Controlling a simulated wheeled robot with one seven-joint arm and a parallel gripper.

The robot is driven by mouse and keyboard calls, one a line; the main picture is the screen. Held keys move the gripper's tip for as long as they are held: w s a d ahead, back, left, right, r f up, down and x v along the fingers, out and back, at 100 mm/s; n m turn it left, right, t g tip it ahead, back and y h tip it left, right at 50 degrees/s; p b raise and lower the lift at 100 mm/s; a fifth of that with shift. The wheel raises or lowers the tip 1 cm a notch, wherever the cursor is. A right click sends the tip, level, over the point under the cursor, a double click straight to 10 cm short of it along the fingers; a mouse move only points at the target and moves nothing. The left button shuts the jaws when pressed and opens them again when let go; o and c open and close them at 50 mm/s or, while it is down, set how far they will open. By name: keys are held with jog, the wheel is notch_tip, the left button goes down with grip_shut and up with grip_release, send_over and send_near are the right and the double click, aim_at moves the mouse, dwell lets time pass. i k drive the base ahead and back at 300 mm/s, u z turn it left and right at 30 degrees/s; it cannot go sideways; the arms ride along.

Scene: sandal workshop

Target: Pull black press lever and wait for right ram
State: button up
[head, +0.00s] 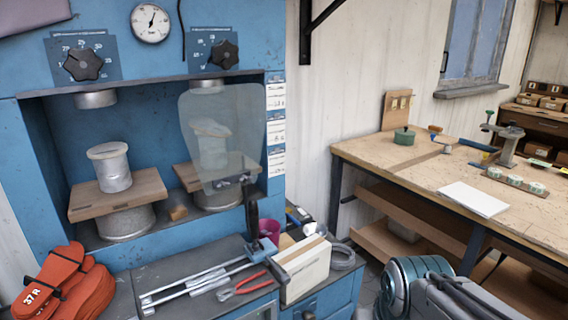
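The blue press (270,40) fills the left half of the head view, with two bays side by side. A black lever (252,212) stands roughly upright at the front right of the press, below the clear guard. The right ram (207,86) is a short grey cylinder at the top of the right bay, partly behind the guard (245,115). A pale form (211,142) on a wooden board stands below it, with a gap between.
The left ram (96,98) hangs above another form (110,168). Orange sandal pieces (65,285), metal rods (195,280), red pliers (243,287) and a box (302,268) crowd the front ledge. A wooden workbench (400,175) stands at right. Grey-teal machinery, probably my arm, shows bottom right.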

aim_at(253, 211)
jog(key=k, duration=0.6)
jog(key=u, duration=0.55)
jog(key=i, duration=1.35)
jog(key=z, duration=0.55)
